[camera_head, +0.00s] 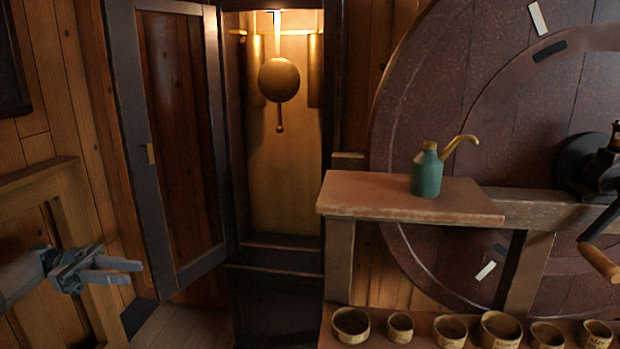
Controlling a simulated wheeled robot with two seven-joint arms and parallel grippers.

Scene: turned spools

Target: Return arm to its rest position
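My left gripper (110,270) reaches in from the left edge, in front of a wooden frame and to the left of the open clock-case door. Its two grey fingers point to the right with a narrow gap between them, and nothing shows in the gap. The gripper touches nothing that I can make out. My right gripper does not show.
The tall clock case (283,254) stands open, its pendulum (279,80) hanging inside. A green oil can (427,172) with a brass spout stands on a wooden shelf (365,194). Several small bowls (351,325) line a lower shelf. A large wheel (420,100) fills the right.

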